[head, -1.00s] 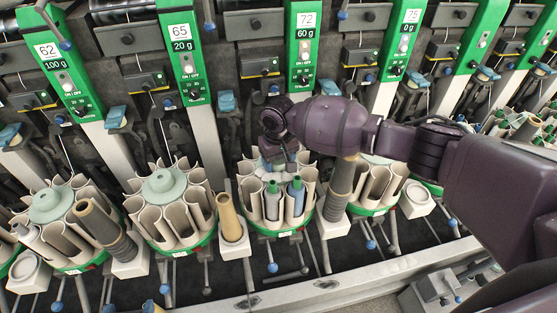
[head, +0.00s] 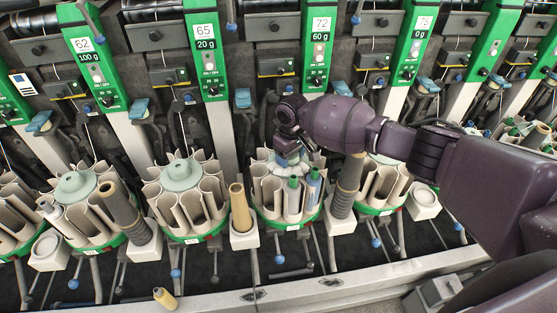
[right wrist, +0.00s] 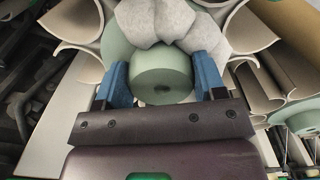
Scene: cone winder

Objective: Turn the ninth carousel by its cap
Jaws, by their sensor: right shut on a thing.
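The carousel with cream pockets and a green base (head: 284,226) stands below the panel marked 72. Its round pale green cap (right wrist: 162,76) sits between the two blue fingers in the right wrist view. My right gripper (head: 291,158) reaches down over the carousel from the right and is shut on the cap; it also shows in the right wrist view (right wrist: 163,84). Two bobbins with green tips, one pale (head: 292,198) and one blue (head: 313,190), stand in the front pockets. The arm hides the back pockets. My left gripper is not in view.
Another carousel (head: 190,237) with a bare green cap stands to the left. A tan cone (head: 240,208) on a white block and a grey cone (head: 346,185) flank the held carousel closely. A yellow bobbin (head: 165,298) lies at the front by a metal rail (head: 215,302).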

